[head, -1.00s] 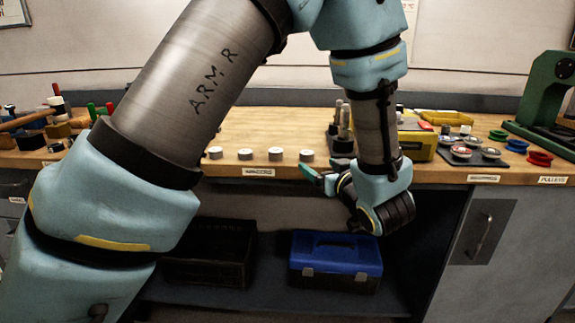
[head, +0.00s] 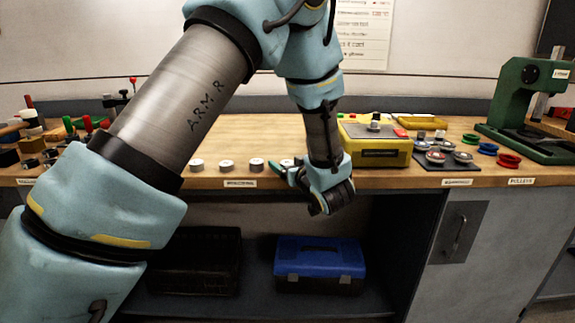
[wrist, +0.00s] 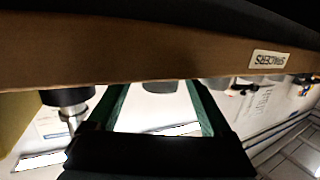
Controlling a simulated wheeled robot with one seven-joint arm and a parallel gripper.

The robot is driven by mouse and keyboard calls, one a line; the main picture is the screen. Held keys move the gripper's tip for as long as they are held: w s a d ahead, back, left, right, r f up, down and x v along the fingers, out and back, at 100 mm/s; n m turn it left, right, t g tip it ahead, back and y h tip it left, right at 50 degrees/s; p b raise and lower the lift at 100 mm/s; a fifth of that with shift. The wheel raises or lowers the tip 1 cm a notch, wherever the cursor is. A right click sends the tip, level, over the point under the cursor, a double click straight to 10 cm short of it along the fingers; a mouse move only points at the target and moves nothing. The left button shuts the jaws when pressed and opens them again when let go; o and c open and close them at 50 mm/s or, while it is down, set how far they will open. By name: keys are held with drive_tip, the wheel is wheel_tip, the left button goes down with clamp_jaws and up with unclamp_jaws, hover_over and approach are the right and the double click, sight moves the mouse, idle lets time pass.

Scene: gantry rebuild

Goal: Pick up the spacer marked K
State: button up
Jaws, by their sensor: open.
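A row of pale round spacers stands along the front of the wooden bench in the head view: a left one (head: 196,165), a second (head: 227,166), a third (head: 256,164) and a rightmost one (head: 287,162), partly covered by my gripper. No letter on them is readable, so I cannot tell which is K. My gripper (head: 281,172) is at the bench's front edge, by the rightmost spacer. In the wrist view, my gripper (wrist: 157,103) has its green fingers apart and empty. A grey spacer (wrist: 160,87) shows beyond them, between them in the picture, its upper part hidden by the bench edge.
The bench front edge (wrist: 120,58) with its SPACERS label (wrist: 269,60) crosses the wrist view. A dark cylinder with a metal post (wrist: 70,98) stands beside the fingers. A yellow box (head: 375,150) is right of my arm. Bench behind the spacers is clear.

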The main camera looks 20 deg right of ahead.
clamp_jaws()
idle(0.6)
